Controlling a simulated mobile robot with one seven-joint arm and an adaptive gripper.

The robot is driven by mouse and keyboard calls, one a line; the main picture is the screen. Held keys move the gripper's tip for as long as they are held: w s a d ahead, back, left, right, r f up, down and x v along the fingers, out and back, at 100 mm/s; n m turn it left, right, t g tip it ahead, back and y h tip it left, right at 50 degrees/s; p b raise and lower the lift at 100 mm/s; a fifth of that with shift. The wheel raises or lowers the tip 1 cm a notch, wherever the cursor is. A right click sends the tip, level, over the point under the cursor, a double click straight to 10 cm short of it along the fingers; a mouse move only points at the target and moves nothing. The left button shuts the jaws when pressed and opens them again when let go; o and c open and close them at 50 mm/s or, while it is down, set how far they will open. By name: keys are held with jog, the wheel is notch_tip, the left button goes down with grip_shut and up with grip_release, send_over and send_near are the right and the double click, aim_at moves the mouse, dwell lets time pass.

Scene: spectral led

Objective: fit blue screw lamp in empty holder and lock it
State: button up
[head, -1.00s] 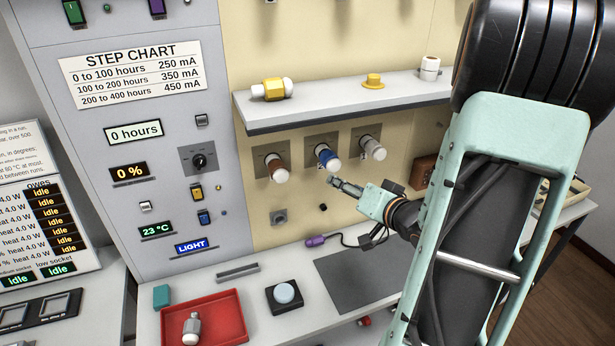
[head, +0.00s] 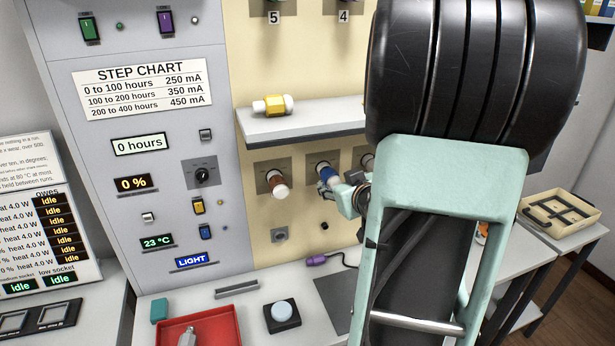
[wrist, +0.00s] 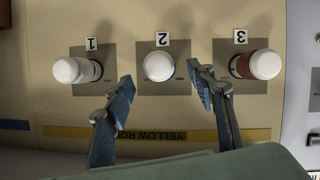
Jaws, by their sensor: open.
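The blue screw lamp (head: 327,172), with a white tip, sits in the middle lower holder on the cream panel. My gripper (wrist: 160,84) is open, with one finger on each side of this lamp and visible gaps between. In the head view my gripper (head: 338,190) is right at the blue lamp, partly hidden by my arm. No empty holder is clearly visible.
A brown lamp (head: 276,182) sits in the holder to the left, and a pale lamp (wrist: 78,70) in the one at label 1. A shelf (head: 300,125) with a yellow lamp (head: 272,105) juts out above. A red tray (head: 225,325) lies on the bench below.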

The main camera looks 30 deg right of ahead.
aim_at(337, 179)
jog(key=shift+x, duration=2.65)
jog(key=shift+c, duration=0.7)
jog(key=c, duration=1.2)
jog(key=shift+r+p, duration=0.15)
jog(key=shift+p, duration=0.35)
jog(key=shift+c, duration=0.2)
jog(key=shift+m+y+p, duration=0.7)
jog(key=shift+m+p, duration=0.1)
jog(key=shift+p, duration=1.1)
jog(key=shift+m+t, duration=0.3)
jog(key=shift+m, duration=0.1)
